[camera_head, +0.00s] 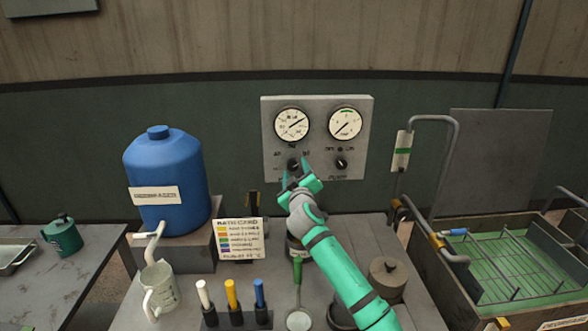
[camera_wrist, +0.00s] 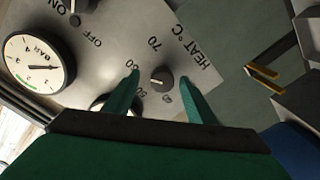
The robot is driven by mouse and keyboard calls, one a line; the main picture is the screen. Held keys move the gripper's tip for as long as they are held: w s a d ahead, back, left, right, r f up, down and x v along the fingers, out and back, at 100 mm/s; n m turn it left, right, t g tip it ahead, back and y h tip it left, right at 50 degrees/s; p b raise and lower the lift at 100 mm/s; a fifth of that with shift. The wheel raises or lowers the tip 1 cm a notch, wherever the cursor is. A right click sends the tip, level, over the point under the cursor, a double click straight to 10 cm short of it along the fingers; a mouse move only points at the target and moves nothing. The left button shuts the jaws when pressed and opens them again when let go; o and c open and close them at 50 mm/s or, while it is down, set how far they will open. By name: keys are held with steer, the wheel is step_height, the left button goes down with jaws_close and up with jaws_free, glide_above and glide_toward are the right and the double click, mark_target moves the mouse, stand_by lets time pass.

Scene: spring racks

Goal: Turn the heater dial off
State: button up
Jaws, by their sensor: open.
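The heater dial (camera_wrist: 161,79) is a small dark round knob on a grey panel (camera_head: 318,105). In the wrist view it lies between the tips of my gripper's two green fingers (camera_wrist: 160,82), with a gap visible on each side. The panel there reads "HEAT °C" with numbers such as 70 and 60 around the knob. I cannot tell how close the fingertips are to the panel. In the head view my gripper (camera_head: 300,176) is open in front of the panel's lower left and partly covers the dial (camera_head: 293,164).
Two gauges (camera_head: 291,123) (camera_head: 345,123) sit above the knobs. A pump switch (camera_head: 341,163) marked OFF and ON is right of the dial. A blue tank (camera_head: 165,175) stands left, a card (camera_head: 238,240) and tools in front, a green-floored rack tub (camera_head: 500,265) at right.

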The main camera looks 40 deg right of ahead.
steer(key=shift+w+d, duration=0.25)
steer(key=shift+w, duration=0.15)
steer(key=shift+w+a, duration=0.25)
steer(key=shift+w, duration=0.35)
steer(key=shift+s+d, duration=0.1)
steer(key=shift+c, duration=0.9)
steer(key=c, duration=0.9)
steer(key=shift+o, duration=0.2)
steer(key=shift+d, duration=0.1)
